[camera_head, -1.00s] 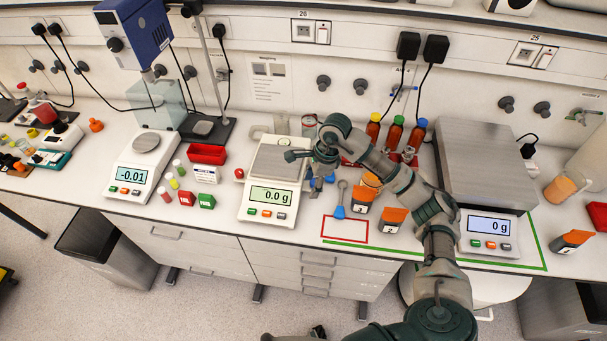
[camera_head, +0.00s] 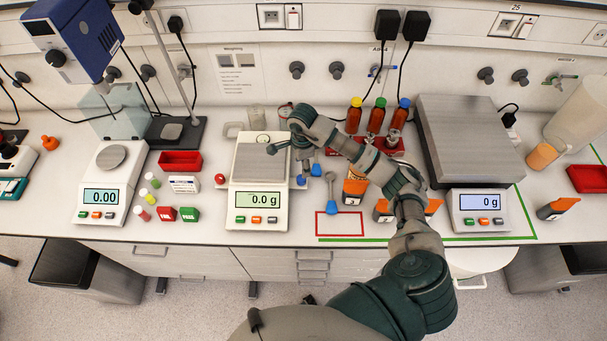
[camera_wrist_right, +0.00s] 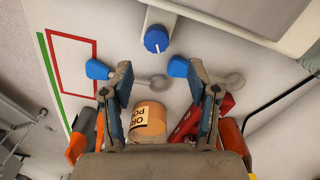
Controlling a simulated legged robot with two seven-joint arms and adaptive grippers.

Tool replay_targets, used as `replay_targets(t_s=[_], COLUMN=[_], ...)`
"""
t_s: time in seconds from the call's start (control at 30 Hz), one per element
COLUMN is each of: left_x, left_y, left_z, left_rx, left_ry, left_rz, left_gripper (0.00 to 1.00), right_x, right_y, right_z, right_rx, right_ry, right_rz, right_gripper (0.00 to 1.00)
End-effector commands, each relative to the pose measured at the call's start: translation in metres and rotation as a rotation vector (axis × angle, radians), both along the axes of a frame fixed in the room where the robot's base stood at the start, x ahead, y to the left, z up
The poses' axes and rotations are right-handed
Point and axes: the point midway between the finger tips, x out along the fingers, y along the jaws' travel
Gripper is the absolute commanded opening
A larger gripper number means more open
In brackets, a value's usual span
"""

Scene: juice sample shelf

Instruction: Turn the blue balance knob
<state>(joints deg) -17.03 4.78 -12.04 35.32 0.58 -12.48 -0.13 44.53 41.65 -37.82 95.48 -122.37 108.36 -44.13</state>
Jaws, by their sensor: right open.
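The blue balance knob (camera_wrist_right: 156,39) is round with a white line, on the side of the middle balance. In the head view the knob (camera_head: 301,180) shows at the right side of that balance (camera_head: 257,198), which reads 0.0 g. My right gripper (camera_wrist_right: 158,82) is open and empty, with the knob beyond and between its fingertips, apart from them. In the head view the right gripper (camera_head: 288,154) is over the balance's right part, near the knob. My left gripper is not in view.
Blue-handled spoons (camera_head: 345,207) (camera_wrist_right: 98,68) lie close to the fingers. An orange jar (camera_wrist_right: 147,120) shows between the fingers. A red-outlined square (camera_head: 339,226), orange scoops and a rack of bottles (camera_head: 376,120) are nearby. A large balance (camera_head: 470,140) stands at right.

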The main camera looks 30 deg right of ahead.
Motion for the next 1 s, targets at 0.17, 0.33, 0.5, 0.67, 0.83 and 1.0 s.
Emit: replay_targets(t_s=[0.17,0.33,0.5,0.67,0.83,1.0], left_x=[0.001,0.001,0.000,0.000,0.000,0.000], left_y=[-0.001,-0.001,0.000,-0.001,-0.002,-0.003], left_z=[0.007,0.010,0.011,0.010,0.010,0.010], left_rx=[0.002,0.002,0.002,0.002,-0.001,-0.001], left_ry=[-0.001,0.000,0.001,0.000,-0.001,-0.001], left_rz=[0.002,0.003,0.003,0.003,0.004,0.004], left_gripper=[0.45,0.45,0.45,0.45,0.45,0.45], right_x=[-0.003,-0.002,-0.001,-0.001,-0.001,-0.001], right_y=[0.002,-0.003,-0.005,-0.004,-0.002,0.001], right_z=[-0.037,-0.062,-0.073,-0.074,-0.073,-0.071], right_rx=[0.000,0.005,0.006,0.006,0.003,0.002], right_ry=[0.002,0.000,-0.002,-0.002,-0.003,-0.004], right_rz=[0.000,-0.001,0.000,0.001,0.001,0.001], right_gripper=[0.60,0.60,0.60,0.60,0.40,0.00])
